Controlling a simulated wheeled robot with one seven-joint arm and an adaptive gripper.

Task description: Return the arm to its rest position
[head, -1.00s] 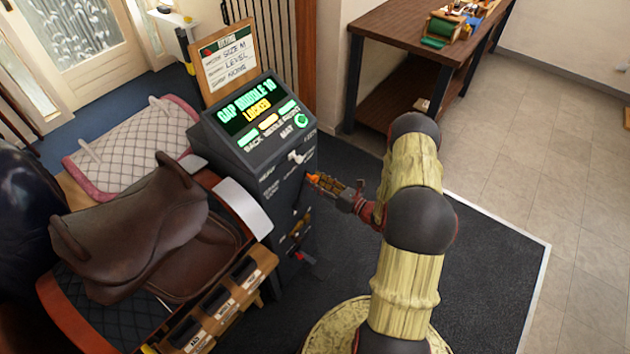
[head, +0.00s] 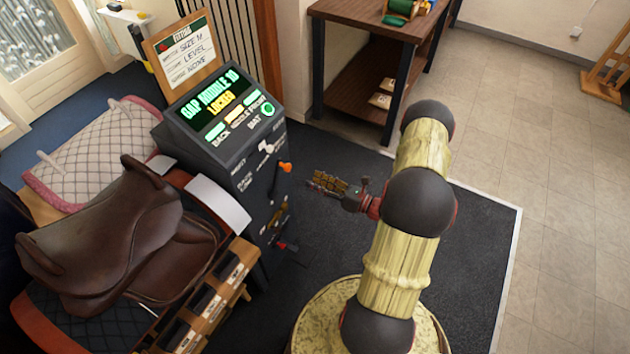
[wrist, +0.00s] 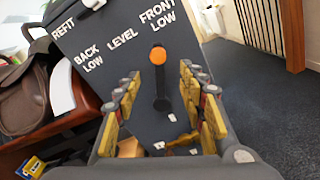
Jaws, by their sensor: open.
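My gripper (head: 326,184) is open and empty, to the right of the black console (head: 232,150) and apart from it. In the wrist view, its yellow-padded fingers (wrist: 160,105) spread to either side of an orange-tipped lever (wrist: 158,56) on the console's front. The lever also shows in the head view (head: 284,168), left of the fingertips, with a gap between them. The wrist view shows the words Refit, Back Low, Level and Front Low above the lever. The console screen reads "Gap Middle 10 Locked". My arm is bent, with its forearm reaching left towards the console.
A brown saddle (head: 110,235) sits on a stand left of the console, near a quilted pad (head: 95,150). A card board (head: 183,50) stands behind the console. A wooden workbench (head: 375,20) stands at the back. The dark mat (head: 470,250) right of my arm is clear.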

